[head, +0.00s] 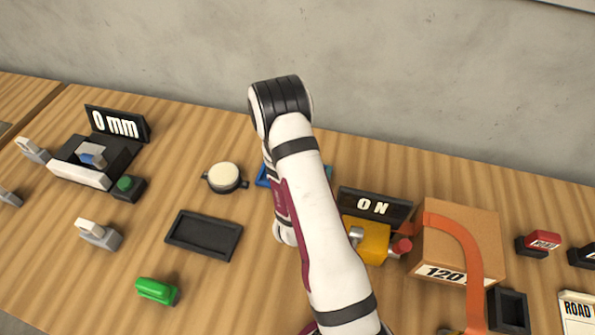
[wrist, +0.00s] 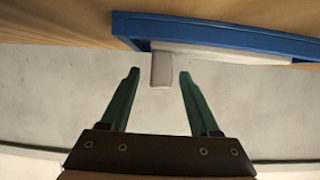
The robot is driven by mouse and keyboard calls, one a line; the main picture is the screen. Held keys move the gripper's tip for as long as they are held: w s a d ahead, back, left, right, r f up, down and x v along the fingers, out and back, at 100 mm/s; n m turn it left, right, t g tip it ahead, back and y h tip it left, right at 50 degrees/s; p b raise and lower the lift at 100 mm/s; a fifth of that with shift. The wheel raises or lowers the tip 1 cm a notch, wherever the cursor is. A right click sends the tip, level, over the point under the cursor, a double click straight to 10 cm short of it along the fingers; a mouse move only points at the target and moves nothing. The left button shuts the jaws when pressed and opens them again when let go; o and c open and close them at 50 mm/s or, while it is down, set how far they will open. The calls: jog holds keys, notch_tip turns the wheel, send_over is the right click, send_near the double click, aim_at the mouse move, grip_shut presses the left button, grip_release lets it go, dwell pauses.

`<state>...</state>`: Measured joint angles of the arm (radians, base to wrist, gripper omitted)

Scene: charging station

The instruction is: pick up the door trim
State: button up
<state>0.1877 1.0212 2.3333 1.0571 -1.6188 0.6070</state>
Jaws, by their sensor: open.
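The blue tray (wrist: 235,40) crosses the top of the wrist view, with a pale grey panel (wrist: 235,55) along it. A short grey tab (wrist: 162,70) sticks out from the panel; this may be the door trim, but I cannot tell for sure. My gripper (wrist: 159,76) is open, with green fingers on either side of the tab in the picture. Gaps show on both sides, and I cannot tell how deep the tab sits between them.
A black tray (head: 204,234), a round white button (head: 225,177) and a green block (head: 156,291) lie left of my arm. A wall runs behind.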

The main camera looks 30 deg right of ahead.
jog(key=x, duration=0.3)
jog(key=shift+w+d, duration=0.1)
grip_shut()
